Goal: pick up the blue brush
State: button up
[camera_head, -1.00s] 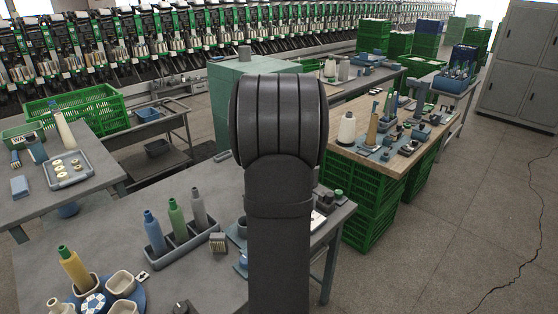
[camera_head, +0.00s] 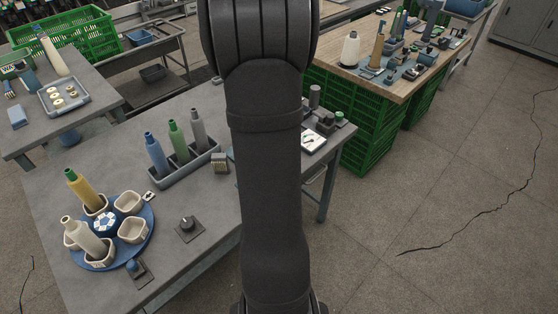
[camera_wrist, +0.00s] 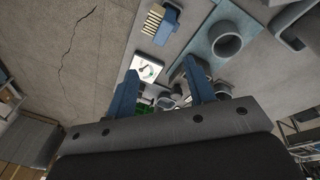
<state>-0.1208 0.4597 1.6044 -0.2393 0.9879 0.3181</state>
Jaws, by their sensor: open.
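In the head view my arm hides the gripper.
A white gauge card (camera_wrist: 146,68) and a round grey-blue cup (camera_wrist: 227,43) lie near the fingers. A tray of bottles (camera_head: 187,165) and a round blue carousel with cups (camera_head: 146,240) stand on the grey table. Green crates (camera_head: 357,125) stand under the wooden table.

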jog(key=f+m, duration=0.2)
jog(key=f, duration=0.1)
jog(key=w+f+m+t, duration=0.1)
jog(key=f+m, duration=0.2)
jog(key=f, duration=0.1)
jog(key=d+f+m+h, duration=0.1)
jog(key=f+m, duration=0.2)
jog(key=f, duration=0.1)
jog(key=shift+w+f+t, duration=0.2)
jog(key=shift+w+t, duration=0.2)
jog(key=x, duration=0.2)
jog(key=s+x, duration=0.1)
jog(key=x, duration=0.1)
jog(key=shift+d, duration=0.1)
jog(key=shift+w+d+f, duration=0.2)
jog(key=shift+w+f, duration=0.05)
jog(key=shift+f, duration=0.4)
jog(key=c, duration=1.1)
